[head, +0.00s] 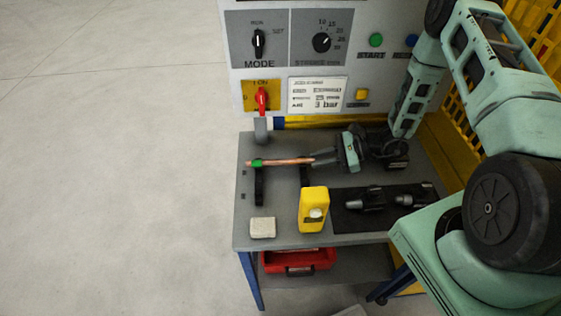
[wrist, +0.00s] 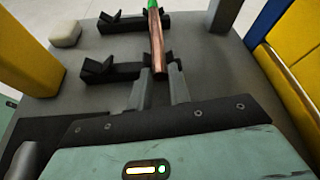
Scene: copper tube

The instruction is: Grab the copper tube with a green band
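The copper tube (head: 285,161) with a green band (head: 257,162) near its left end lies across two black holders on the grey bench. In the wrist view the tube (wrist: 156,42) runs away from me, its near end between my fingertips. The green band (wrist: 153,4) is at the top edge there. My gripper (head: 318,158) is at the tube's right end, level with it. In the wrist view my gripper (wrist: 160,78) has one finger on each side of the tube's end, with narrow gaps beside it; it looks open. The holders are partly hidden beneath the tube.
A yellow block-shaped device (head: 313,209) and a pale block (head: 262,227) stand toward the bench's front. A black mat (head: 345,222) with dark tools is at the right. A control panel with a red lever (head: 262,97) rises behind. A red bin (head: 297,261) is below.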

